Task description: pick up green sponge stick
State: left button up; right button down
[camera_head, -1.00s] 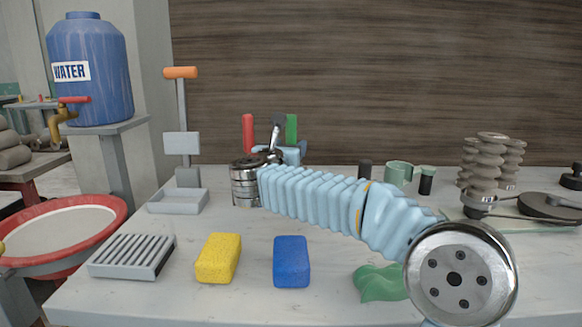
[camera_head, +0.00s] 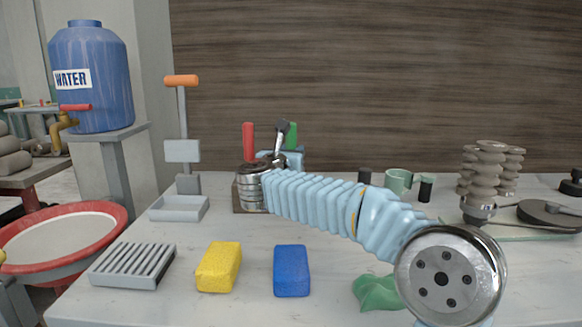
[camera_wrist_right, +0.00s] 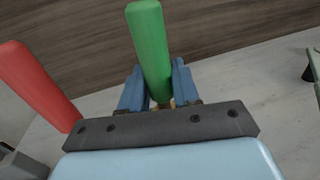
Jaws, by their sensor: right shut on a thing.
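The green sponge stick (camera_head: 293,135) stands upright at the back of the table, its lower part hidden by my right gripper and arm. In the right wrist view the green stick (camera_wrist_right: 148,45) rises between the two blue fingers of my right gripper (camera_wrist_right: 158,90), which is shut on its lower part. In the head view the right gripper (camera_head: 292,157) is mostly behind my wrist. I cannot tell whether the stick's lower end is raised from its holder. My left gripper is not in view.
A red stick (camera_head: 249,142) stands just left of the green one, also in the wrist view (camera_wrist_right: 38,85). A yellow sponge (camera_head: 219,267), a blue sponge (camera_head: 291,271) and a slatted grey tray (camera_head: 132,265) lie in front. A green cup (camera_head: 398,181) stands right.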

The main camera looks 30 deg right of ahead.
notch_tip(320, 180, up, 18)
jog(key=p, duration=0.1)
dwell(0.4)
dwell(0.6)
